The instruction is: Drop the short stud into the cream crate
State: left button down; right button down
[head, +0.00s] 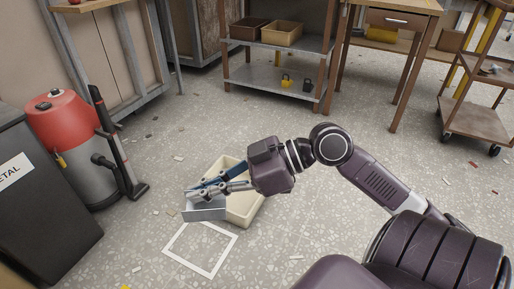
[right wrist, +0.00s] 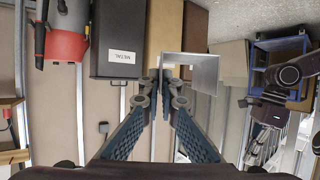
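The short stud (head: 205,213) is a pale grey metal channel piece. My right gripper (head: 190,197) is shut on it and holds it over the left side of the cream crate (head: 247,206) on the floor. The stud hides part of the crate, and I cannot tell its height above the rim. In the right wrist view the stud (right wrist: 198,72) shows as a bright channel at the fingertips (right wrist: 161,84), which pinch its left edge.
A white square outline (head: 178,256) marks the floor in front. A dark metal bin (head: 40,200) and a red-topped vacuum (head: 75,130) stand at left. A shelf behind holds a brown crate (head: 249,27) and a tan crate (head: 281,34). A trolley (head: 478,113) stands at right.

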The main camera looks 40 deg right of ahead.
aim_at(236, 194)
jog(key=l, duration=0.75)
jog(key=k+l, duration=0.15)
jog(key=l, duration=0.6)
jog(key=i+l, duration=0.25)
jog(key=i, duration=0.15)
jog(key=i+l, duration=0.2)
jog(key=i, duration=0.2)
jog(key=u, duration=0.05)
